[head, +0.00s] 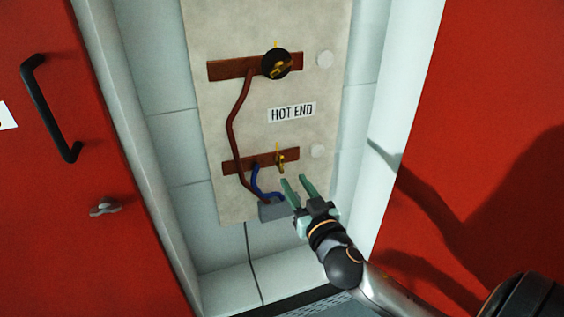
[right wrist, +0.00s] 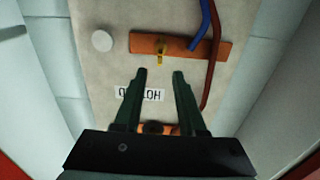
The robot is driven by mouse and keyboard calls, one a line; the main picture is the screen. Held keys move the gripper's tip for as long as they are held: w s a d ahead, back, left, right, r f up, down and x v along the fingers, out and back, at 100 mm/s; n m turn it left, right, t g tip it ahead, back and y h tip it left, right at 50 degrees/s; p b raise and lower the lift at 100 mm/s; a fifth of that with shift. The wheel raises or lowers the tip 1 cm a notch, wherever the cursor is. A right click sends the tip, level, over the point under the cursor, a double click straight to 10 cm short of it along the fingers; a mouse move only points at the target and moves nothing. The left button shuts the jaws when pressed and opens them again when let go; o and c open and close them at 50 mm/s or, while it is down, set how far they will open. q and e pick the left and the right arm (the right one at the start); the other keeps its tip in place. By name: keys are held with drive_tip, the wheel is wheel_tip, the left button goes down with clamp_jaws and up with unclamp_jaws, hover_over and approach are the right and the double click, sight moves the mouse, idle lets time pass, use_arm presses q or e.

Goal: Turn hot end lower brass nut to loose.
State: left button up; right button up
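The hot end lower brass nut (head: 281,161) sits on the lower copper bar (head: 235,165) of a pale panel, below the "HOT END" label (head: 292,112). In the right wrist view, which is upside down, the nut (right wrist: 162,46) is on the bar (right wrist: 214,48), beyond the fingertips. My right gripper (head: 295,180) is open and empty, just below and right of the nut in the head view. It appears apart from the nut, and its fingers also show in the wrist view (right wrist: 159,73). My left gripper is out of view.
An upper copper bar (head: 228,69) carries a black round part (head: 276,64) with brass. A red-brown cable (head: 232,125) and a blue cable (head: 258,185) run to a grey box (head: 275,209). Red doors (head: 100,190) flank the narrow white recess.

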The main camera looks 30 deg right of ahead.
sight(282, 164)
drive_tip(key=x, duration=0.8)
drive_tip(key=shift+w+p, duration=0.15)
drive_tip(key=shift+p, duration=0.2)
clamp_jaws()
drive_tip(key=shift+f, duration=0.2)
